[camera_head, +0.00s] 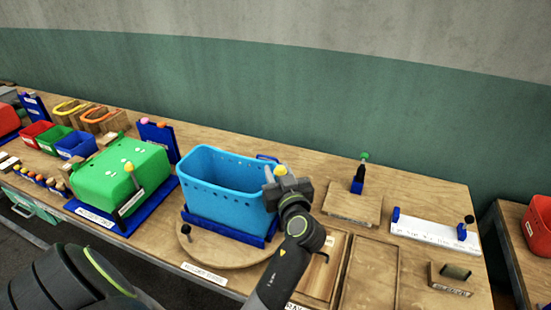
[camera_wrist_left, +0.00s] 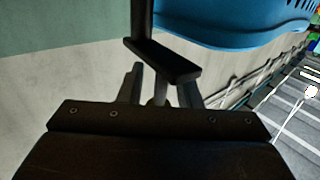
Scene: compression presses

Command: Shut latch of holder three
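A light-blue bin (camera_head: 222,180) sits in a dark-blue frame (camera_head: 222,227) on a round wooden base (camera_head: 205,254), with a partly legible label (camera_head: 204,273) at its front edge. A yellow knob (camera_head: 281,170), seemingly the latch's, shows at the bin's right end. My left gripper (camera_head: 287,186) is right at this knob and hides what is below it. In the left wrist view a dark rod with a flat bar (camera_wrist_left: 165,62) is by the fingers (camera_wrist_left: 160,88), and the blue bin (camera_wrist_left: 230,22) is above. Whether the fingers hold anything is unclear. My right gripper is not in view.
A black-knobbed lever (camera_head: 186,231) stands at the base's front left. A green box (camera_head: 110,180) in a blue frame is to the left. Wooden trays (camera_head: 370,275), a green-knobbed clamp (camera_head: 358,180) and a white board (camera_head: 430,234) are to the right.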

